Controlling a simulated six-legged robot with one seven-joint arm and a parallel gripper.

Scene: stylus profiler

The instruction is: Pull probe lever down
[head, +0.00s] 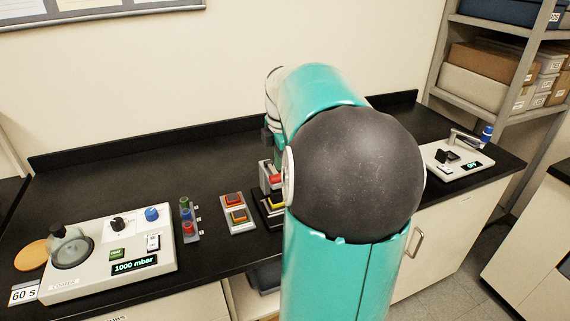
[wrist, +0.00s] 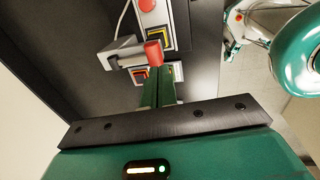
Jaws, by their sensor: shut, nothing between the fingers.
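The probe lever has a red cylindrical end (wrist: 153,53) on a grey block (wrist: 118,57) in the wrist view. In the head view its red end (head: 276,179) shows on the small profiler, just left of my arm. The profiler's black base with yellow edging (head: 272,206) is partly hidden by my arm. My gripper (wrist: 160,78) is shut and empty, its green fingers together. In the wrist view the fingertips appear just below the red end; whether they touch it I cannot tell. My arm hides the gripper in the head view.
A pad with red and orange squares (head: 237,222) lies left of the profiler. Further left are a rack of coloured vials (head: 188,222) and a coater (head: 110,262) reading 1000 mbar. Another device (head: 457,160) stands at the right end. The back left bench top (head: 130,180) is clear.

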